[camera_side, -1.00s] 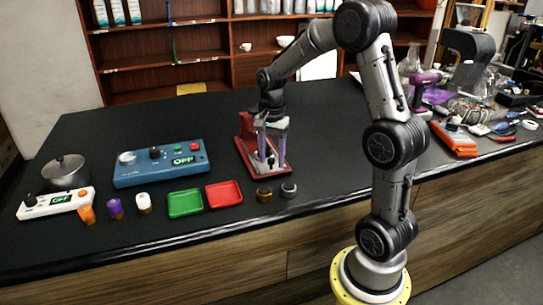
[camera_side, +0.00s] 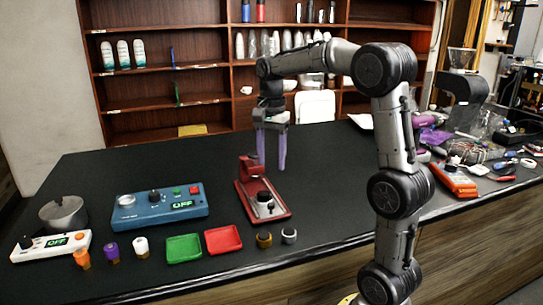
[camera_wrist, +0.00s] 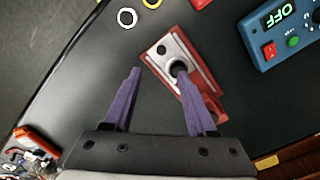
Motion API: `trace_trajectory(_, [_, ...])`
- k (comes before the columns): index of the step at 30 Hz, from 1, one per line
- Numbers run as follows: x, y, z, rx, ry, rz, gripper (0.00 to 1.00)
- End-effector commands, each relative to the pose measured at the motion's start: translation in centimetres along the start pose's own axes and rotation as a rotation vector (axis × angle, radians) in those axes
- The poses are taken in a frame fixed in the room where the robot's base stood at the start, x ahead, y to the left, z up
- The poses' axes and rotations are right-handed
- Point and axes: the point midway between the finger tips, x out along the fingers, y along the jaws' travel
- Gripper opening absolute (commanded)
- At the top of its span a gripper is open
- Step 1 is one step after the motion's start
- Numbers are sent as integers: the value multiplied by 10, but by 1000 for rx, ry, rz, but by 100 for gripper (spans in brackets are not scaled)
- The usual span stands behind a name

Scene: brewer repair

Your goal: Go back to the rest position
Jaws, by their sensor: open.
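My gripper (camera_side: 271,150) has two purple fingers, pointing down, spread apart and empty. It hangs in the air above the red brewer stand (camera_side: 248,180). The stand has a raised block at its back and a dark and silver round part (camera_side: 264,203) on its base. In the wrist view my gripper (camera_wrist: 155,75) shows open, with its right finger overlapping the view of the red stand (camera_wrist: 165,50). That finger partly hides the round part (camera_wrist: 178,68). I see no contact between the fingers and the stand.
A blue console (camera_side: 160,207), white scale (camera_side: 50,246) and pot (camera_side: 63,214) stand left. Tools clutter the right; the table's back middle is clear.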

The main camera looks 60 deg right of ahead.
Motion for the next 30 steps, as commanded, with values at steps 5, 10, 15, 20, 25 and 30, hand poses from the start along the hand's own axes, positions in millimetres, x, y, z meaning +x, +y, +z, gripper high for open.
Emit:
trace_trajectory(5, [-5, 0, 0, 0, -1, 1, 57])
trace_trajectory(10, [-5, 0, 0, 0, -1, 1, 57])
trace_trajectory(15, [-5, 0, 0, 0, -1, 1, 57])
trace_trajectory(20, [-21, -3, 18, -47, 19, -37, 57])
trace_trajectory(25, [-51, 23, 75, -178, 57, -121, 57])
trace_trajectory(30, [-56, 70, 129, -456, 107, -225, 57])
